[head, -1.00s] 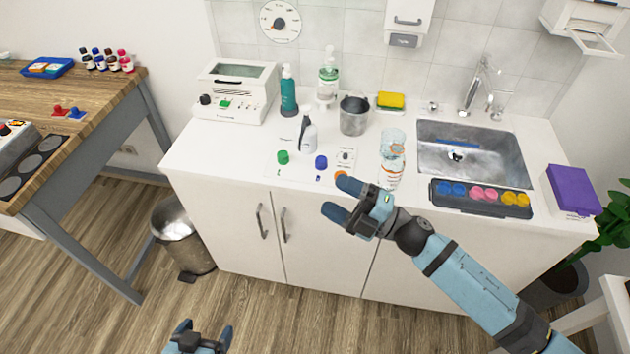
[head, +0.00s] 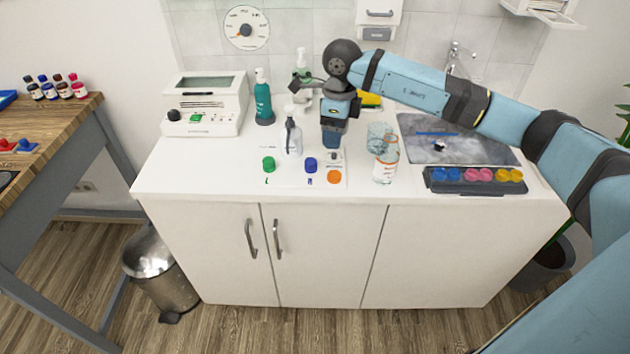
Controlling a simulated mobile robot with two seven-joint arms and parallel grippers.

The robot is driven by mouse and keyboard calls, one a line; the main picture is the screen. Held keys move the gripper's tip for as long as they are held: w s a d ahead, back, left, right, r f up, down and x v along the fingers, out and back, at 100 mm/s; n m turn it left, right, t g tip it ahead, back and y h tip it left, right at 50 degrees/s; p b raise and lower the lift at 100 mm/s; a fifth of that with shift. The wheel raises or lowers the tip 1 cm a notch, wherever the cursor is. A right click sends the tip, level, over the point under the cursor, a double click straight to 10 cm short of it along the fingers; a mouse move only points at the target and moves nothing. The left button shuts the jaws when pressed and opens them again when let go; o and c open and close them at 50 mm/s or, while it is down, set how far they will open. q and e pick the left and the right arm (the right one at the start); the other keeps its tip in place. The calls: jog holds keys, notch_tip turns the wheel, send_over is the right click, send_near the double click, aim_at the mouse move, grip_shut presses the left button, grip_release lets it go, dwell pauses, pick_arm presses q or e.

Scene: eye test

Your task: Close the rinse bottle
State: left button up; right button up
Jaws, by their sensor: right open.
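A clear bottle with an orange-marked label (head: 385,172) stands upright on the counter, left of the sink; I take it as the rinse bottle. A clear glass shape shows at its top, and I cannot tell whether it belongs to the bottle or stands behind. On a white sheet (head: 287,181) to its left lie a green cap (head: 268,164), a blue cap (head: 310,165) and an orange cap (head: 334,177). My right gripper (head: 333,143) is open, pointing down above the sheet's back right part, left of the bottle. My left gripper is out of view.
A white spray bottle (head: 292,138) stands just left of my right gripper. A teal pump bottle (head: 263,102) and a white device (head: 203,115) are behind. A dark tray of coloured pieces (head: 450,187) lies before the sink (head: 420,151). The front left counter is clear.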

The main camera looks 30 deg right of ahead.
jog(key=shift+w+d+r+h, duration=0.25)
jog(key=shift+d+r+h, duration=0.05)
jog(key=shift+d, duration=0.25)
send_over(336, 175)
jog(key=f, duration=0.5)
jog(key=w+f, duration=0.1)
jog(key=f, duration=0.2)
jog(key=shift+d+f, duration=0.15)
jog(key=shift+f, duration=0.15)
jog(key=shift+s, duration=0.1)
jog(key=shift+f, duration=0.1)
jog(key=f, duration=0.2)
jog(key=s+f, duration=0.1)
jog(key=f, duration=0.1)
jog(key=shift+p, duration=0.4)
jog(key=shift+w+f, duration=0.15)
jog(key=shift+f, duration=0.4)
